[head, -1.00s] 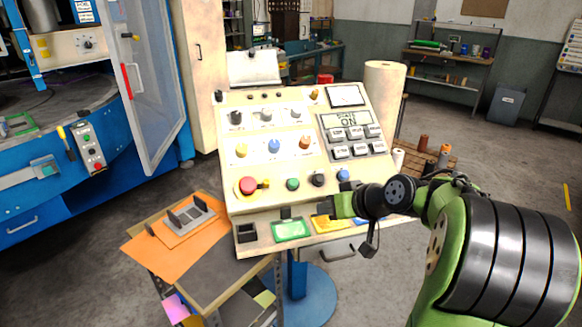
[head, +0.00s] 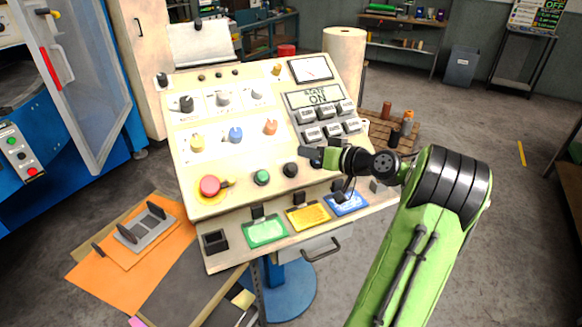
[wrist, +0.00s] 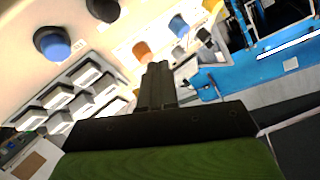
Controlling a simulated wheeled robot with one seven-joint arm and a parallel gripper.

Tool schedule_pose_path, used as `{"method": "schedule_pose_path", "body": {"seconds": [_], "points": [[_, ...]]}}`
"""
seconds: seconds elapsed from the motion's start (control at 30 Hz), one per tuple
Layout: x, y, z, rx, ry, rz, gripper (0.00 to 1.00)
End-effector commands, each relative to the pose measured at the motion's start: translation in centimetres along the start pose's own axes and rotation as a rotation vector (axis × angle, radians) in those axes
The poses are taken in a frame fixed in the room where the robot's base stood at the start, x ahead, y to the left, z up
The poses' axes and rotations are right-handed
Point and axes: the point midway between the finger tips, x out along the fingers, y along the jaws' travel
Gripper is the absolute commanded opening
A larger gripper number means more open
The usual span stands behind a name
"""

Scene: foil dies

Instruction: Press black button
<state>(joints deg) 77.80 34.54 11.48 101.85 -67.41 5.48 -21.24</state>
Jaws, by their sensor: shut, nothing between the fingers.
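The black button (head: 290,170) is a round cap in the lower row of the sloped control panel (head: 185,130), right of a green button (head: 262,177). In the wrist view the black button (wrist: 103,8) is cut by the top edge, beside a blue button (wrist: 52,42). My gripper (head: 306,152) is shut and empty, above and right of the black button in the head view, apart from it. In the wrist view the closed fingers of my gripper (wrist: 158,68) point toward the knobs. The blue button is mostly hidden behind my gripper in the head view.
A red mushroom button (head: 209,185) is at the row's left end. Orange (head: 270,127) and blue (head: 235,135) knobs stand above the row. Grey keys (head: 328,122) lie close above my gripper. Coloured cards (head: 307,216) line the front ledge.

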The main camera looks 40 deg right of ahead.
Motion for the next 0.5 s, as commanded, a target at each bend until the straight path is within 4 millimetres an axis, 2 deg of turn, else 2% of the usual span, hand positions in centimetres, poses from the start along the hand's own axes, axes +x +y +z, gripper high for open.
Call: {"method": "schedule_pose_path", "body": {"seconds": [0.5], "points": [[5.1,3.7,3.9,-0.001,-0.001,-0.002,0.00]]}}
